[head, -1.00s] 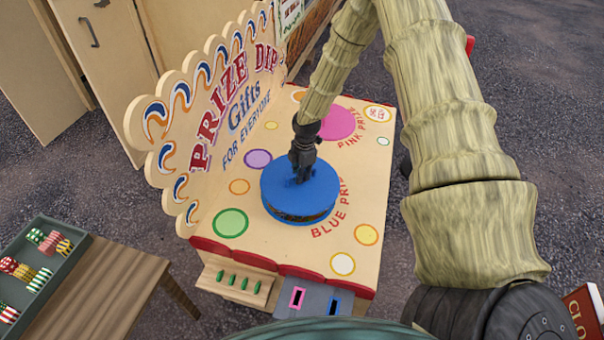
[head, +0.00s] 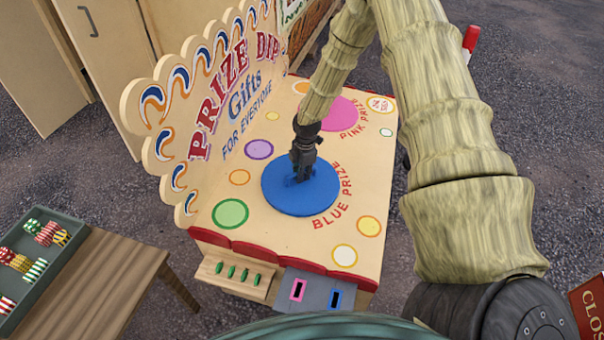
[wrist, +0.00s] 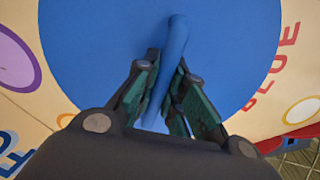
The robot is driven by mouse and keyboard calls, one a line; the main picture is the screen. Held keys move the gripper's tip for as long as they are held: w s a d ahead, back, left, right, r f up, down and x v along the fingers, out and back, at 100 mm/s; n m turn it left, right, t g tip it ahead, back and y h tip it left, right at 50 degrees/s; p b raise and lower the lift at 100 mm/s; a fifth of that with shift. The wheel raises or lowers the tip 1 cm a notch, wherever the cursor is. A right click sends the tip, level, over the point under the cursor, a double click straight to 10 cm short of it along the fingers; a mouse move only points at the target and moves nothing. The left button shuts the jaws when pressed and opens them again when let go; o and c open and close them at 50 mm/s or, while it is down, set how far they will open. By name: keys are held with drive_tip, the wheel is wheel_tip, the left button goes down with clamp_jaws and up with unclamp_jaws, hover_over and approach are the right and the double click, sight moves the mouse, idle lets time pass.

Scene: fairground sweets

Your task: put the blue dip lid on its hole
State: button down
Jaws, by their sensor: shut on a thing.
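The blue dip lid (head: 318,202) is a round blue disc with a raised blue handle. It lies flat at the "BLUE PRIZE" lettering on the Prize Dip stall top (head: 275,240), with no dark gap showing around it in the head view. Its hole is hidden beneath it. My gripper (head: 302,172) points down over the lid's middle. In the wrist view the lid (wrist: 90,50) fills most of the picture, and my gripper's fingers (wrist: 168,105) are closed on both sides of the handle (wrist: 178,50).
A pink disc (head: 338,113) lies farther back by the "PINK PRIZE" lettering. The scalloped sign board (head: 190,130) stands along the left edge of the stall. A wooden table (head: 110,280) with a tray of striped pieces (head: 62,262) is at the lower left.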

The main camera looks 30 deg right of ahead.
drive_tip(key=shift+f, duration=0.65)
idle(0.9)
drive_tip(key=c, duration=1.4)
unclamp_jaws()
drive_tip(key=shift+r, duration=0.1)
drive_tip(key=r, duration=1.1)
drive_tip(key=shift+s+d+r, duration=0.3)
drive_tip(key=shift+r, duration=0.1)
